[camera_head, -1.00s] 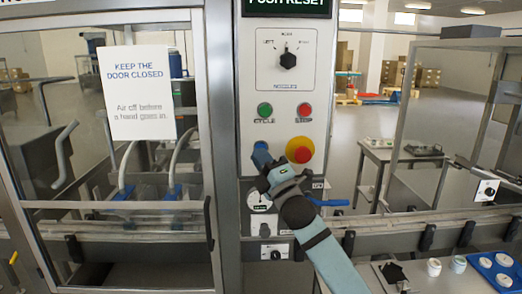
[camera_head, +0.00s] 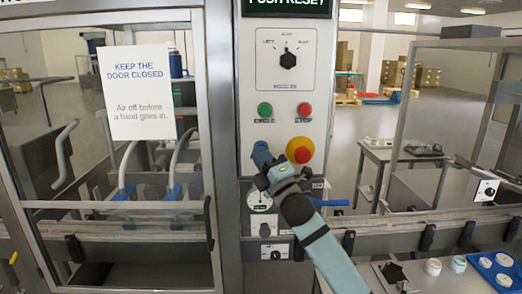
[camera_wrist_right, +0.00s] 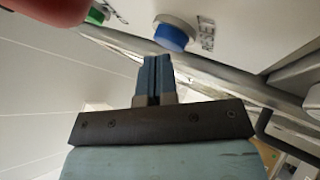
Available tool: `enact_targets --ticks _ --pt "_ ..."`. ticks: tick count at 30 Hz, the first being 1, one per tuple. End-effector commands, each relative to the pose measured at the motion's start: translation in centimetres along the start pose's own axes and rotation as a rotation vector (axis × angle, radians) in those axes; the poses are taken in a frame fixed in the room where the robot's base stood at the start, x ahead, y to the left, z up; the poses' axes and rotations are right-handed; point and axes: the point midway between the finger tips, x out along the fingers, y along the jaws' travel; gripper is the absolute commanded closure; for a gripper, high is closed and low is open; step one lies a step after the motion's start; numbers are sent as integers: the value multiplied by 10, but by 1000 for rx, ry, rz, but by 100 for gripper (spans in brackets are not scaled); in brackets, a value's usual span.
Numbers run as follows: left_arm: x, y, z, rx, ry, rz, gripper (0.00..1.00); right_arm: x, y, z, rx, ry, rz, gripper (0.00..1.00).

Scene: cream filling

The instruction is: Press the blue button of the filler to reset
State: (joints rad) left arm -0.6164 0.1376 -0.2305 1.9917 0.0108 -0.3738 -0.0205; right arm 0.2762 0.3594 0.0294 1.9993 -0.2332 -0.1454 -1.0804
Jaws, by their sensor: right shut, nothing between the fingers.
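The blue button (camera_wrist_right: 172,36) sits in a pale round collar beside the word RESET on the filler's panel. It shows at the top of the right wrist view. My right gripper (camera_wrist_right: 158,62) is shut and empty, with its blue-grey fingertips just below the button in that view; I cannot tell whether they touch it. In the head view my right gripper (camera_head: 262,155) is in front of the panel, left of the red stop knob, and its fingers largely hide the button. The display (camera_head: 288,5) above reads PUSH RESET. My left gripper is not in view.
On the panel (camera_head: 247,90) are a green button (camera_head: 265,110), a red button (camera_head: 304,111), a red knob on yellow (camera_head: 300,151) and a nozzle selector (camera_head: 288,60). A glazed door with a notice (camera_head: 138,92) stands left. A blue tray (camera_head: 497,270) lies low right.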

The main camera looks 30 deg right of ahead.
Motion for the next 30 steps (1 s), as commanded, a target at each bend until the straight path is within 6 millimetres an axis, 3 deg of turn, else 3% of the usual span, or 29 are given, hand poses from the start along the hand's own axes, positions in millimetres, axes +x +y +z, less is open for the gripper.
enact_targets --ticks 30 --pt "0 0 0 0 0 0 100 4 -3 3 0 0 0 100"
